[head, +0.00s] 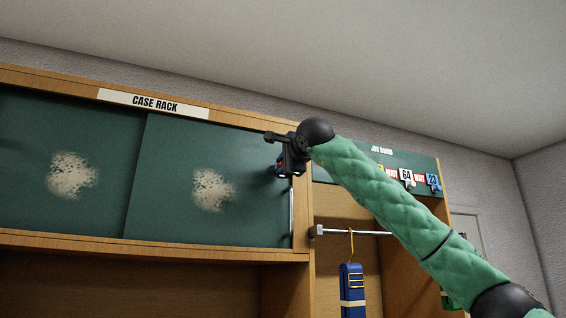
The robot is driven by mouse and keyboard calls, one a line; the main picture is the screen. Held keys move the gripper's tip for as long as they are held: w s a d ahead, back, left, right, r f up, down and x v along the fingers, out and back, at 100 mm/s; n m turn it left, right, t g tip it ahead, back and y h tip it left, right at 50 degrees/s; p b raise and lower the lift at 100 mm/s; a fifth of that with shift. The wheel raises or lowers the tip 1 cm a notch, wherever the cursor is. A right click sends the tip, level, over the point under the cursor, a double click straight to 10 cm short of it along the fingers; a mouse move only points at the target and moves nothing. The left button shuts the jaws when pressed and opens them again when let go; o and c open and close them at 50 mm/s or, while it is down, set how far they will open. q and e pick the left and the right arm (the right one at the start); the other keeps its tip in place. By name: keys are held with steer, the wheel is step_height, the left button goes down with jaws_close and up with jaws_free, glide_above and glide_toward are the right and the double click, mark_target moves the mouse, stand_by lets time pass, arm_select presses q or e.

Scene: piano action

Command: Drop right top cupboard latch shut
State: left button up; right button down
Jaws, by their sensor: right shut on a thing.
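The right top cupboard door (215,180) is a dark green sliding panel with a pale worn patch, standing closed against the right post of the case rack. My right gripper (281,167) is up at the door's upper right corner, shut on a small part there, which I take to be the latch. The fingers and wrist hide most of the latch, so its angle cannot be told. A slim vertical metal strip (291,218) runs down the door's right edge below the gripper. My left gripper is out of view.
A "CASE RACK" sign (153,103) is on the top rail. Right of the post, a metal rail (350,233) carries a hook with a blue strap (352,283). A green job board (381,160) with number tags is behind my right arm.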

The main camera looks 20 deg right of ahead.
steer(key=shift+f+n, duration=0.25)
steer(key=shift+n, duration=0.15)
steer(key=c, duration=1.3)
jaws_free()
steer(key=shift+f, duration=0.1)
steer(key=shift+s, duration=0.25)
arm_select(q)
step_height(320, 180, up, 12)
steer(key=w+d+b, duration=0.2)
steer(key=b, duration=0.1)
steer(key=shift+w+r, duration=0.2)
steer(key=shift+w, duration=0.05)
arm_select(e)
steer(key=shift+s+d, duration=0.15)
steer(key=shift+s, duration=1.65)
steer(key=shift+s+d, duration=0.1)
steer(key=shift+s, duration=1.7)
